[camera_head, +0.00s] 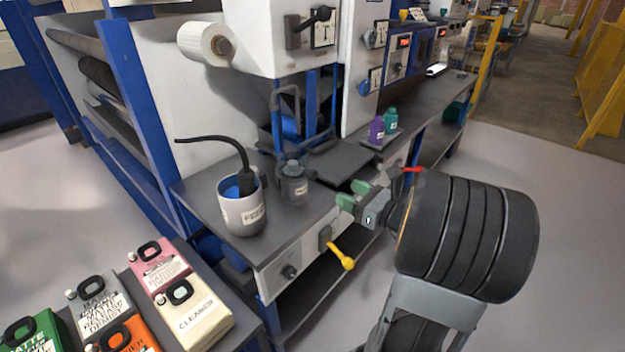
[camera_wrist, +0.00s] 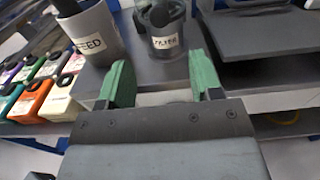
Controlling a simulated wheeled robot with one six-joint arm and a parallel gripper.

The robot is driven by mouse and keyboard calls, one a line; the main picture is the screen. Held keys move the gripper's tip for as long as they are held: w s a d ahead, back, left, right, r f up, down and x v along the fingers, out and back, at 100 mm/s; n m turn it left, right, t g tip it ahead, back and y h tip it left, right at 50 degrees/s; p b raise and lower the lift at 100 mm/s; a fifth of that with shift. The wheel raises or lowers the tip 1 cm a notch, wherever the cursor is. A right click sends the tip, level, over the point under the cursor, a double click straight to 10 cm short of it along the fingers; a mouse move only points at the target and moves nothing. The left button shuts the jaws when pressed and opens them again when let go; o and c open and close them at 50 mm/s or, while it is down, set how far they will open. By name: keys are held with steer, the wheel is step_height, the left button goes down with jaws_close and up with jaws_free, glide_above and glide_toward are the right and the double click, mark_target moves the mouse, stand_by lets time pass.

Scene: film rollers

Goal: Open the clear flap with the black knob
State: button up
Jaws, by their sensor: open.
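I cannot make out a clear flap with a black knob for certain in either view. A black knob (camera_head: 289,272) sits on the front panel of the grey bench, and a black handle (camera_head: 318,17) is on the white machine housing above. My gripper (camera_head: 352,194) is open and empty, in front of the bench's right part. Its two green fingers also show apart in the wrist view (camera_wrist: 160,80), with the bench edge beyond them. My arm hides part of the bench front and floor at the right.
A FEED bucket (camera_head: 242,208) with a black hose and a dark labelled pot (camera_head: 293,186) stand on the bench. A yellow lever (camera_head: 342,257) sticks out of its front. Purple (camera_head: 376,130) and teal bottles (camera_head: 390,121) stand further back. Several cleaner cans (camera_head: 195,312) are lower left.

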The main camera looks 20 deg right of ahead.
mark_target(315, 175)
steer(key=x, duration=1.2)
steer(key=shift+w+a, duration=0.25)
jaws_close()
